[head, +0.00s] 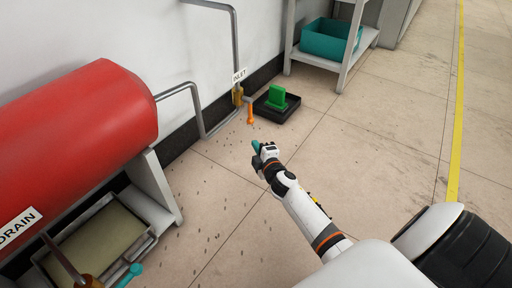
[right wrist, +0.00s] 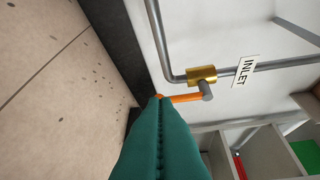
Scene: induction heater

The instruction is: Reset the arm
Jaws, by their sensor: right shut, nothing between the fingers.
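My right gripper (head: 257,148) reaches in from the lower right in the head view, above the floor near the wall. Its teal fingers are shut and empty; they also fill the lower middle of the right wrist view (right wrist: 158,140). The orange handle (head: 250,113) of the brass inlet valve (head: 238,96) is just beyond the fingertips in the head view. In the right wrist view the handle (right wrist: 185,98) runs sideways from the fingertips, below the brass valve body (right wrist: 202,75). I cannot tell whether the fingertips touch it. My left gripper is not in view.
A shelf holds a teal bin (head: 330,38). Open floor lies right.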

